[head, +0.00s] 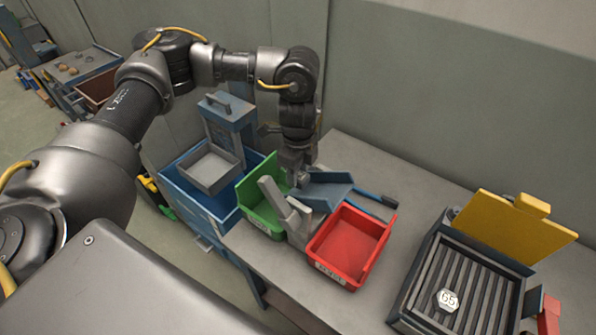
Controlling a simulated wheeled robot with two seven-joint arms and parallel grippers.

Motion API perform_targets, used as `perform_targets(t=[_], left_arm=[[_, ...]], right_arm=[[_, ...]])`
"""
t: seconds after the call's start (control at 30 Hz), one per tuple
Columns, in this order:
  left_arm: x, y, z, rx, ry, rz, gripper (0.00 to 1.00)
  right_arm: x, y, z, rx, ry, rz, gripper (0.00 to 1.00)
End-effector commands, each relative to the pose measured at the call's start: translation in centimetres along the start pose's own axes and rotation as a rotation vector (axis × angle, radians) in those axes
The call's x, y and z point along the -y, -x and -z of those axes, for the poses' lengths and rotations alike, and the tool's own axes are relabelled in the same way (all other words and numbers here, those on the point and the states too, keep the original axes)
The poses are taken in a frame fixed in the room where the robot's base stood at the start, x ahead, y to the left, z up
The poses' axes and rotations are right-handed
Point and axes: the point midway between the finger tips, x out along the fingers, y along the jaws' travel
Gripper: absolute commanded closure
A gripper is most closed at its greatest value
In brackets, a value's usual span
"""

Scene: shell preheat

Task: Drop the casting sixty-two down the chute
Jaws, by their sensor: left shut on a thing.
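My left gripper (294,172) comes down from above at the back of the bench. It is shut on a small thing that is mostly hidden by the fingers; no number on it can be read. It is just behind and left of a blue sloping tray (328,190), which looks like the chute. A grey forked piece (297,222) stands in front of the tray, between a green bin (262,217) and a red bin (347,246). A pale casting (447,300), its number looking like 65, lies on a slatted rack at right. My right gripper is not in view.
The rack (483,292) has a raised yellow lid (515,228). A blue-handled tool (372,203) lies behind the red bin. A blue crate (190,203) with a grey tray stands left of the bench (395,172). The wall is close behind.

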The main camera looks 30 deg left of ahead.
Motion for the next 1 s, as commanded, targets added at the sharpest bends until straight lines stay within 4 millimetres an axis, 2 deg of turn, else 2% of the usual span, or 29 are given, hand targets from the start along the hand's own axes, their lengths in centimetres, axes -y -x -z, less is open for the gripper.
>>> perform_targets(t=[0.03, 0.2, 0.23, 0.57, 0.67, 1.0], left_arm=[[0.0, 0.1, 0.0, 0.000, 0.000, 0.000, 0.61], [0.0, 0.0, 0.0, 0.000, 0.000, 0.000, 0.39], [0.0, 0.0, 0.0, 0.000, 0.000, 0.000, 0.37], [0.1, 0.4, 0.0, 0.000, 0.000, 0.002, 0.37], [0.1, 1.5, 0.0, 0.000, -0.002, 0.004, 0.37], [0.1, 7.8, 0.0, 0.001, -0.001, 0.006, 0.37]], right_arm=[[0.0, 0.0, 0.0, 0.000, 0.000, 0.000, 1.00], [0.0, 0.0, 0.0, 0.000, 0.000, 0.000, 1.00], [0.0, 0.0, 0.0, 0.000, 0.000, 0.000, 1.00], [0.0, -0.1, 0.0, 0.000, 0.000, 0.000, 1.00], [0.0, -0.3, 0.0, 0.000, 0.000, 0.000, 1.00], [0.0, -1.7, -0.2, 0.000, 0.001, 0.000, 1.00]])
